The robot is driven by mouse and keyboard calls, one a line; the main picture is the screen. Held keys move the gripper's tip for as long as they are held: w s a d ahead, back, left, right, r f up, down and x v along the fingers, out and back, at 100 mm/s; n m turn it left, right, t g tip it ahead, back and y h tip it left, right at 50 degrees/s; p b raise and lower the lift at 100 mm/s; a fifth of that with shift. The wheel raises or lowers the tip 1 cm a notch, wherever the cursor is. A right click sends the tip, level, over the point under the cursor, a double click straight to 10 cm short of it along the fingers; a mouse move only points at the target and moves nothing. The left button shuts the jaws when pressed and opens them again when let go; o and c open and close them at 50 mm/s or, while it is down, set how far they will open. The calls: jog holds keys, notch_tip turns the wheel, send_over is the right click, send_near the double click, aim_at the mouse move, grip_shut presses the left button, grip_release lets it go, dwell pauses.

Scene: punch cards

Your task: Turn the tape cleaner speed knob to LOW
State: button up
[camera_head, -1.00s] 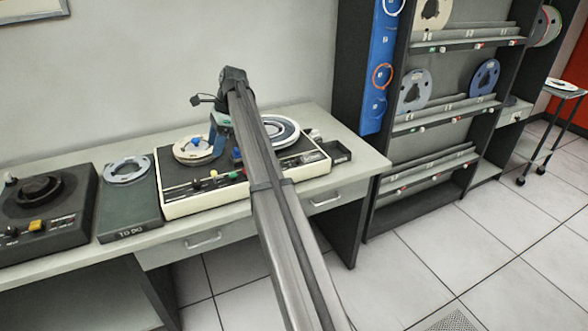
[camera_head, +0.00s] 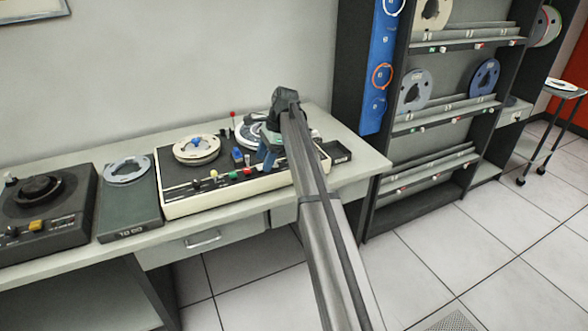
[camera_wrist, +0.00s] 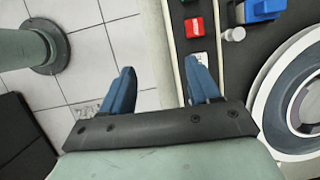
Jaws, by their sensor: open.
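The tape cleaner (camera_head: 172,208) is a cream-edged, dark-topped machine on the bench with a cream left reel (camera_head: 197,148) and a right reel partly behind my arm. A small pale knob (camera_wrist: 233,34) sits right of that button in the wrist view. I cannot tell which control is the speed knob, and no LOW mark is readable. My gripper (camera_wrist: 160,68) is open and empty, its blue fingers (camera_head: 267,157) over the machine's right front. The right finger overlaps a white label (camera_wrist: 199,58).
A TO DO tray (camera_head: 130,225) with a reel and another dark machine (camera_head: 47,212) stand to the left. A small black box (camera_head: 338,152) is at the machine's right. A reel rack (camera_head: 440,95) stands farther right. My arm hides part of the front panel.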

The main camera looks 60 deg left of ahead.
jog(key=w+d+f, duration=0.3)
jog(key=w+d, duration=0.1)
jog(key=w, duration=0.4)
jog(key=shift+d+f, duration=0.35)
jog(key=shift+f, duration=0.05)
jog(key=n+y, duration=0.1)
send_near(197, 182)
notch_tip(197, 182, up, 4)
jog(key=w+d, duration=0.2)
jog(key=d, duration=0.1)
jog(key=a+m, duration=0.2)
jog(key=m, duration=0.5)
jog(key=shift+y, duration=0.3)
jog(key=x, duration=1.2)
jog(key=shift+s+f, duration=0.3)
jog(key=shift+s, duration=0.05)
